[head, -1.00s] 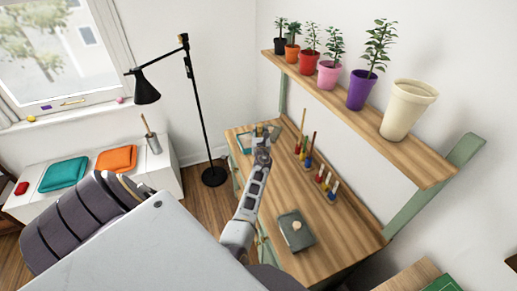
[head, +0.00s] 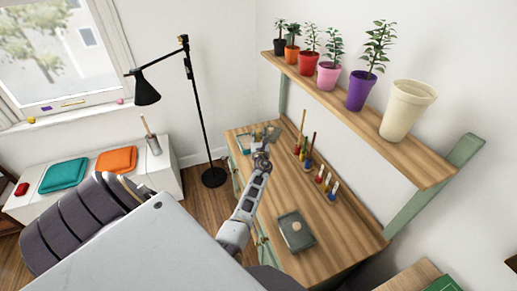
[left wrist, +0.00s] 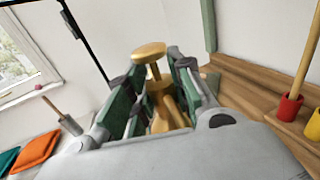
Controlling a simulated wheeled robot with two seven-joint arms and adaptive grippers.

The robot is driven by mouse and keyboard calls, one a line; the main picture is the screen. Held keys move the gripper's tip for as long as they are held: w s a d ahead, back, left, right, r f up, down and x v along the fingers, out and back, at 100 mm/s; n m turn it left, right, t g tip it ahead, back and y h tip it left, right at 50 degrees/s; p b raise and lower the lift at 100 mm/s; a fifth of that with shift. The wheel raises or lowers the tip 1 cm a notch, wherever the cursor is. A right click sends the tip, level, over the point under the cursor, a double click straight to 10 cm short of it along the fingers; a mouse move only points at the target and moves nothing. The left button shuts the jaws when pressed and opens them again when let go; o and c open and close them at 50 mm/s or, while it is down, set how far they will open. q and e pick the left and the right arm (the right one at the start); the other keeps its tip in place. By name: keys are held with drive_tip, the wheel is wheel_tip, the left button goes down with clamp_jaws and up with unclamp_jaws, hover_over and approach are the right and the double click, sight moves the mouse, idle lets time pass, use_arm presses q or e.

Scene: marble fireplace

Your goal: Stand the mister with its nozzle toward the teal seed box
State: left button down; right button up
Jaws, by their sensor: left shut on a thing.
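My left gripper (head: 262,145) is over the far end of the wooden desk, with its arm reaching up from below. In the left wrist view this gripper (left wrist: 155,100) is shut on the gold-coloured mister (left wrist: 149,52). A flat round top on a thin stem rises between the fingers, and the lower body is partly hidden by them. Which way the nozzle faces is unclear. My right gripper is not seen.
A black floor lamp (head: 203,110) stands left. The desk's middle is mostly clear.

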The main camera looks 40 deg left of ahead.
use_arm(q)
wheel_tip(320, 180, down, 3)
drive_tip(key=shift+r+b, duration=0.15)
drive_tip(key=shift+b, duration=0.7)
drive_tip(key=shift+f+b, duration=0.45)
drive_tip(key=shift+f+b, duration=1.1)
drive_tip(key=shift+f, duration=0.05)
drive_tip(key=shift+f+b, duration=0.7)
drive_tip(key=shift+f, duration=0.05)
drive_tip(key=c, duration=1.3)
unclamp_jaws()
drive_tip(key=shift+f, duration=0.15)
drive_tip(key=shift+o, duration=0.2)
